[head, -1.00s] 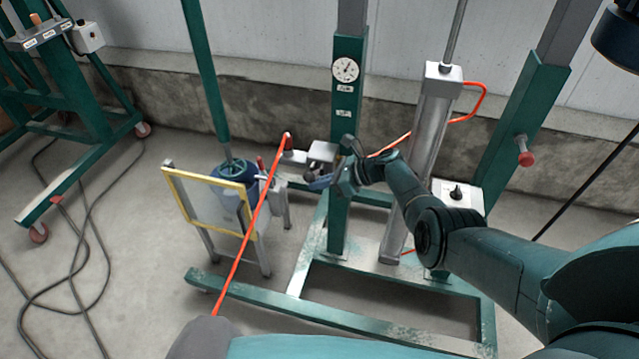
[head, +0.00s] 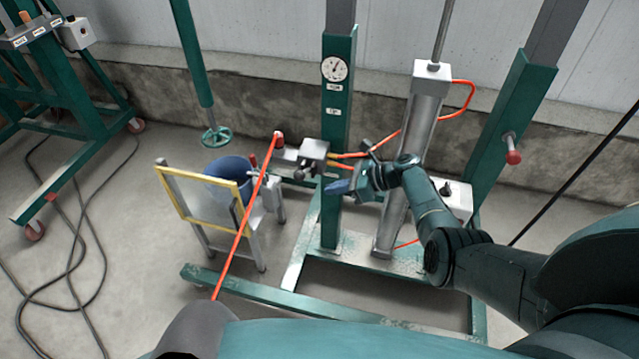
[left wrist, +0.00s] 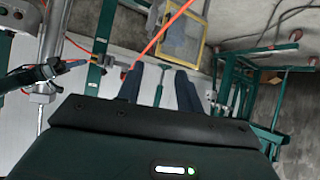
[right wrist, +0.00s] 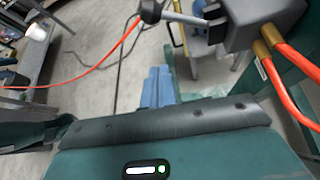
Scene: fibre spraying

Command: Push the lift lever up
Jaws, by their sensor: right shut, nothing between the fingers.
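The lift lever (right wrist: 190,18) is a metal rod with a black ball knob (right wrist: 150,11) on a grey valve box (right wrist: 262,22), at the top of the right wrist view. In the head view the valve box (head: 313,150) sits on the green post, with the knob (head: 298,175) at its lower left. My right gripper (head: 338,187) is shut and empty, below and right of the valve box; its blue fingers also show in the right wrist view (right wrist: 157,88). I see a gap between it and the lever. My left gripper (left wrist: 155,90) is open and empty.
A green mixer rod (head: 194,75) with a disc (head: 217,137) hangs above a blue bucket (head: 230,177) behind a yellow frame (head: 205,218). An orange hose (head: 240,235) crosses in front. A silver cylinder (head: 413,150) stands right of the post (head: 336,100).

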